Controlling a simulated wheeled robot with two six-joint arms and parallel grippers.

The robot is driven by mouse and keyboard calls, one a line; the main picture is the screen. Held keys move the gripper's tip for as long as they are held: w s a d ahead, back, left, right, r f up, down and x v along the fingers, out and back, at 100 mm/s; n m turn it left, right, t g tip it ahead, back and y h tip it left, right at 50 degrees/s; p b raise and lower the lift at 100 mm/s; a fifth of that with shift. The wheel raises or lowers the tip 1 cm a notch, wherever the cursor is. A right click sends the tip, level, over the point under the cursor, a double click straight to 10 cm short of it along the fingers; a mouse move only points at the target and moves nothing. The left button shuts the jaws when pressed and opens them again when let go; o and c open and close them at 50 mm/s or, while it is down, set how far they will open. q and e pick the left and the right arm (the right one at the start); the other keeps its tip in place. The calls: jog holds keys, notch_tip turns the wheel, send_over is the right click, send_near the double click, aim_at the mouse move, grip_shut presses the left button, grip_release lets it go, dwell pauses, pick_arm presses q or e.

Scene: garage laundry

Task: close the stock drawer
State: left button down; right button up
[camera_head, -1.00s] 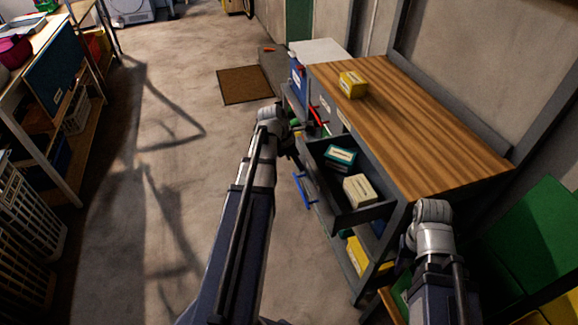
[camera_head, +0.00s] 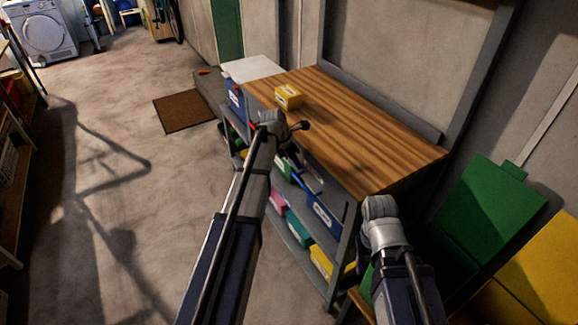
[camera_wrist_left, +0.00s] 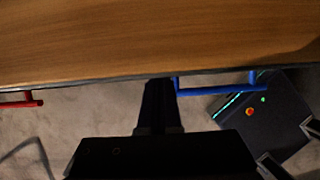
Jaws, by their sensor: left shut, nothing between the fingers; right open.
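The stock drawer (camera_head: 313,176) is under the wooden top of the workbench, and its inside no longer shows in the head view. In the left wrist view its blue handle (camera_wrist_left: 215,92) sticks out just past the bench edge, so the drawer looks pushed in. My left gripper (camera_wrist_left: 160,88) is shut and empty, at the bench edge just left of the blue handle. In the head view my left arm partly hides the drawer front. My right gripper (camera_head: 368,238) is open and empty, right of the drawer near the bench's front corner.
The workbench (camera_head: 345,125) carries a yellow box (camera_head: 288,97). A red handle (camera_wrist_left: 20,103) is left of the blue one. Shelves below hold a blue bin (camera_head: 325,214) and a yellow bin (camera_head: 321,262). Green panels (camera_head: 485,210) stand at right. The floor at left is clear.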

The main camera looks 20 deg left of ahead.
pick_arm(q)
jog(key=shift+w+d, duration=0.15)
jog(key=shift+w, duration=0.05)
dwell(0.3)
jog(key=s+a+r+p, duration=0.5)
jog(key=s+r+p, duration=0.1)
jog(key=r+p, duration=0.3)
jog(key=shift+a+r, duration=0.15)
jog(key=shift+s, duration=0.15)
dwell(0.3)
